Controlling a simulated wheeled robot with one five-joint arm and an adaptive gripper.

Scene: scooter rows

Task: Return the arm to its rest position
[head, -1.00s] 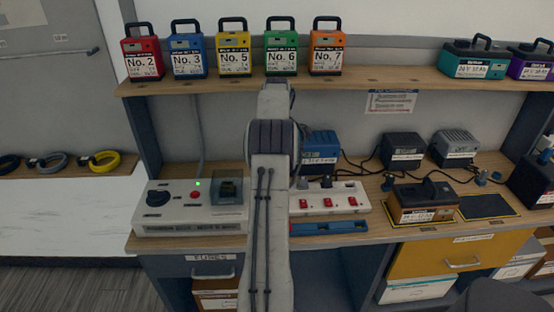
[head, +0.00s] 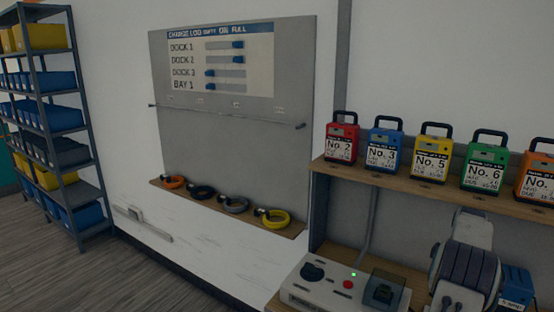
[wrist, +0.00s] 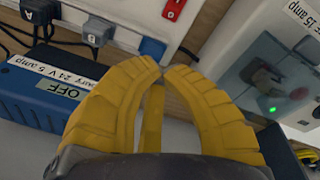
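My arm (head: 465,265) shows at the lower right of the head view, raised in front of the workbench. It hides part of the bench, and my gripper's fingers are not visible there. In the wrist view my gripper (wrist: 165,67) has two yellow fingers with their tips nearly together. I see nothing held between them. The gripper is over the bench, between a blue power supply (wrist: 40,97) labelled OFF and a pale control box (wrist: 270,60) with a green light.
The control box (head: 335,285) stands on the bench, below a shelf (head: 400,182) with several numbered battery packs. A wall board (head: 230,120) hangs over a ledge with several coloured rings. A bin rack (head: 85,150) stands at the left. The floor (head: 110,275) in front is clear.

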